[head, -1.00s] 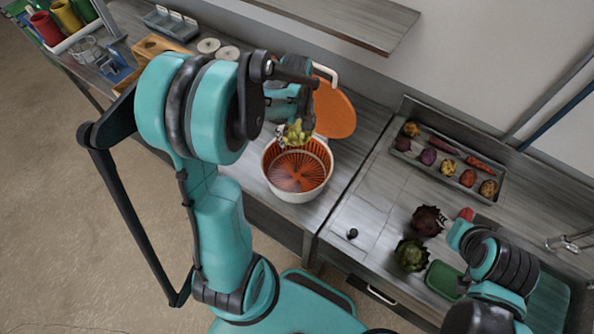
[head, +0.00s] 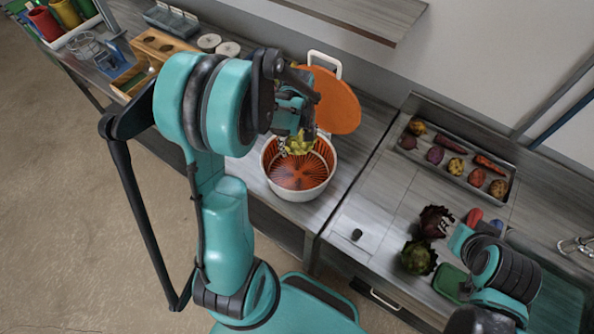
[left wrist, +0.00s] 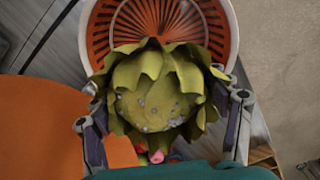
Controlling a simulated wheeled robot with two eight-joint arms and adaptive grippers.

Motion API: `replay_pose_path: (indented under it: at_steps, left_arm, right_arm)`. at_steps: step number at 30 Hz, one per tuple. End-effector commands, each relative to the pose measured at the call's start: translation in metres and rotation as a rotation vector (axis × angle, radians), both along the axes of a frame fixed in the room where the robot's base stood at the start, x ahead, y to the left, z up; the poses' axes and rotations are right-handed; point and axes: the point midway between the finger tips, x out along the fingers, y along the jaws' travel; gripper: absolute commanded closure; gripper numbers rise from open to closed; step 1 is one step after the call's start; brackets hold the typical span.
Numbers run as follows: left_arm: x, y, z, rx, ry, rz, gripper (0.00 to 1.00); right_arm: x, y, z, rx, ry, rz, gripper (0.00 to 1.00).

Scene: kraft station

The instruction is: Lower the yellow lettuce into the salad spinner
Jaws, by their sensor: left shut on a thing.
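The yellow lettuce (head: 298,146) is a yellow-green leafy head; it fills the middle of the left wrist view (left wrist: 160,105). My left gripper (head: 297,138) is shut on it, with one finger at each side in the left wrist view (left wrist: 165,118). The salad spinner (head: 322,185) is a white bowl with an orange slotted basket (head: 300,174); its rim also shows in the left wrist view (left wrist: 232,40). The lettuce is over the basket's far part; its exact height is hard to tell. The orange lid (head: 338,104) stands open behind.
A tray (head: 452,172) of vegetables lies at the right back. A purple leafy head (head: 436,220) and a green one (head: 418,258) sit on the right counter near my right arm. A wooden box (head: 158,46) stands at the left back.

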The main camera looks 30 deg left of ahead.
Motion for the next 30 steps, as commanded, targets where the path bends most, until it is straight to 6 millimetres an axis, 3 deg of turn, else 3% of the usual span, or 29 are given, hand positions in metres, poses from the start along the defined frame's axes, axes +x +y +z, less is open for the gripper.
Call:
replay_pose_path:
  at_steps: [11, 30]
  left_arm:
    - [0.0, 0.0, -0.001, 0.0, 0.0, 0.0, 0.57]
    - [0.0, 0.0, -0.034, 0.0, 0.0, 0.0, 0.57]
  right_arm:
    - [0.0, 0.0, -0.001, 0.0, 0.0, 0.0, 0.6]
    - [0.0, 0.0, -0.032, 0.0, 0.0, 0.0, 0.6]
